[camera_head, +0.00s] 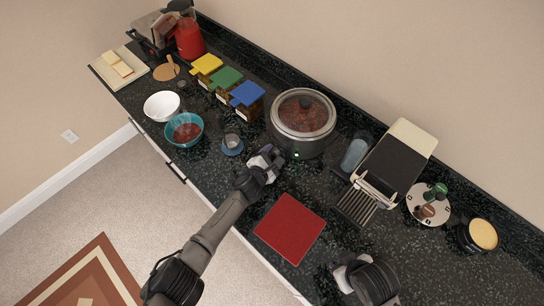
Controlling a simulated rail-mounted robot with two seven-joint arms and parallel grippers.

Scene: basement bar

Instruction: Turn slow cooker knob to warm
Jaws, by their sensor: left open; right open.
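The slow cooker (309,147) stands on the dark counter near the middle of the head view. It is round and dark, with a glass lid over reddish-brown food and a small green light low on its front. My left gripper (273,155) is at the cooker's front left side, close to its base. It is open; whether it touches the cooker or the knob I cannot tell. The knob itself is not clearly visible. My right gripper (342,277) is open and empty at the bottom of the view, low right of the red mat and well away from the cooker.
A red square mat (289,229) lies in front of the cooker. A coffee machine (398,160) and a glass jar (354,154) stand to its right. Yellow, green and blue (246,94) lidded containers, a teal bowl (194,140) and a small cup (232,141) are to its left.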

